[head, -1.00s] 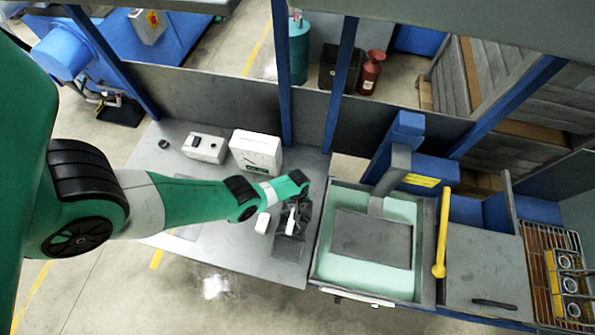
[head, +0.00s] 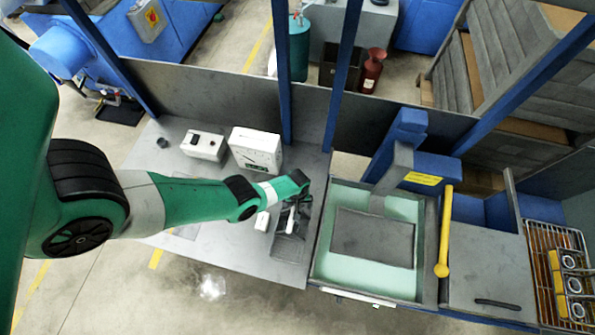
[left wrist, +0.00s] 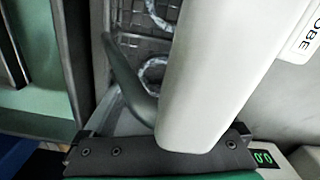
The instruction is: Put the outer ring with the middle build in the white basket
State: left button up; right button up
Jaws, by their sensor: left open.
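My left gripper (head: 292,217) hangs over the dark tray (head: 288,250) at the right end of the grey table in the head view. Its fingers also show in the left wrist view (left wrist: 152,60), open, with a large pale part covering much of the picture. Beyond them, ring-shaped parts (left wrist: 155,69) lie in a grey mesh-like tray, apart from the fingers as far as I can tell. Which ring has the middle build cannot be told. My right gripper is not in view.
A white gauge box (head: 255,150), a control box (head: 203,145) and a small white block (head: 262,221) stand on the table. A basin with pale green liquid (head: 335,270) and a yellow lever (head: 444,235) stand to the right. The table's front left is clear.

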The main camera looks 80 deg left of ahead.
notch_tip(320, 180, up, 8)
jog(key=p, duration=0.7)
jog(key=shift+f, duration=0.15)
